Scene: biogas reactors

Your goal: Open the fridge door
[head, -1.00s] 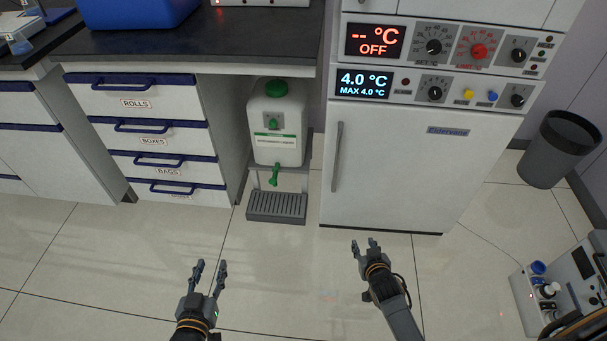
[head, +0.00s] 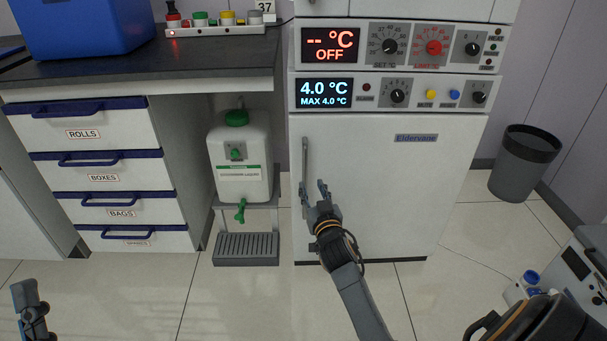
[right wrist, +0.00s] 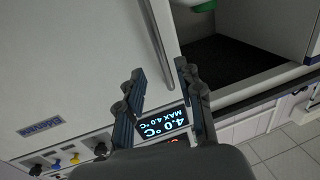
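The fridge (head: 390,190) is white and stands under two control panels; its door looks shut. A grey vertical handle (head: 305,158) runs along the door's left edge. My right gripper (head: 314,186) is at the lower part of this handle, with its fingers parted. In the right wrist view the fingers (right wrist: 160,68) are open, and the handle (right wrist: 162,42) runs between them in the picture. I cannot tell whether they touch it. My left gripper (head: 27,298) is at the lower left, partly cut off by the picture's edge.
A white canister (head: 240,165) with green cap stands on a grey stand left of the fridge. Drawers (head: 105,130) under the dark bench (head: 180,65) are farther left. A dark bin (head: 523,165) stands to the right. The floor before the fridge is mostly clear.

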